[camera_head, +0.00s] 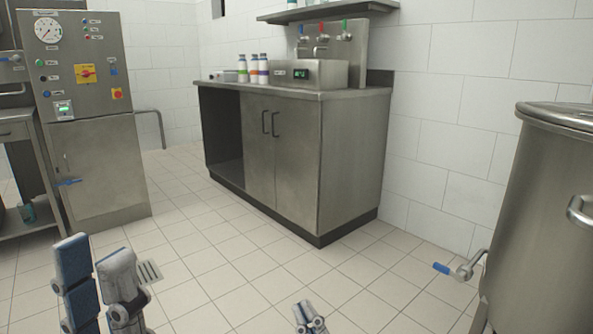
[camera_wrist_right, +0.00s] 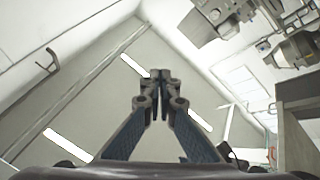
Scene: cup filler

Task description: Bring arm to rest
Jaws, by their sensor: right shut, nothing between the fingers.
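My right gripper (camera_head: 310,318) shows at the bottom middle of the head view, low above the tiled floor. In the right wrist view the same gripper (camera_wrist_right: 160,76) has its two fingertips together with nothing between them. It points up toward the ceiling there. My left gripper (camera_head: 96,262) is at the bottom left of the head view. Its two fingers stand apart and nothing shows between them. The rest of both arms is out of the head view.
A steel counter cabinet (camera_head: 350,160) stands against the far wall, with several bottles (camera_head: 253,70) and a tap unit (camera_head: 315,72) on top. A control cabinet (camera_head: 95,165) is at the left. A steel tank (camera_head: 545,210) with a blue-handled valve (camera_head: 463,270) is at the right. The middle floor is clear.

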